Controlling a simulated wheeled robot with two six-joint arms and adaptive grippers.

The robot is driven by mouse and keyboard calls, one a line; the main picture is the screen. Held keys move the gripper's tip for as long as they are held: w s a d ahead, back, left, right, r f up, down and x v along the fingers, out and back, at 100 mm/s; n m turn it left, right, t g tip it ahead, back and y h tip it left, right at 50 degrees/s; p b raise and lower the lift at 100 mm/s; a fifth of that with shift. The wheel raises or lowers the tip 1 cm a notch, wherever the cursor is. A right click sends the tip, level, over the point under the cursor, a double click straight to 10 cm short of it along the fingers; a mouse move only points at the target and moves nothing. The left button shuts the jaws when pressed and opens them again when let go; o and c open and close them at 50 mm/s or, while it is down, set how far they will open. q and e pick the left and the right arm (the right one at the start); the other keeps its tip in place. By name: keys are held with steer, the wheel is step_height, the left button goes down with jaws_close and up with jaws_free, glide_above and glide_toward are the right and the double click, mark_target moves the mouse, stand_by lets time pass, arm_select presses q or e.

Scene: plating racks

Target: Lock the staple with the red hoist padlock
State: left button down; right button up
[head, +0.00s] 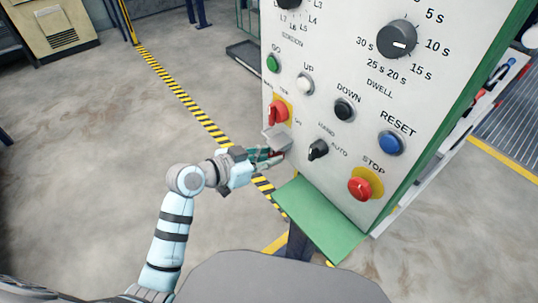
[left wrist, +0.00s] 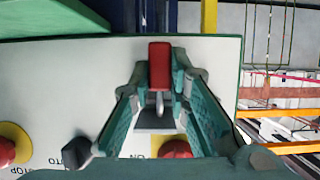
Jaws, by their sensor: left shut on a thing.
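The red padlock (left wrist: 159,65) sits between the teal fingertips of my left gripper (left wrist: 160,78) in the left wrist view, and the fingers are shut on it. Its pale metal shackle (left wrist: 159,104) points down in that view, towards a grey bracket (left wrist: 155,122) on the panel. I cannot tell whether the shackle touches the bracket or passes through a staple. In the head view my left gripper (head: 268,158) is at the panel's left side, just below the grey bracket (head: 276,136). The padlock is largely hidden there. My right gripper is not in view.
The white control panel (head: 325,95) carries a red switch on a yellow plate (head: 279,111) above the bracket, a black selector (head: 318,149) to its right and a red stop button (head: 360,188). A green ledge (head: 322,222) juts out below. Open floor (head: 90,150) lies left.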

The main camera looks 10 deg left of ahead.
arm_select(q)
steer(key=c, duration=1.4)
jaws_free()
steer(key=shift+c, duration=0.2)
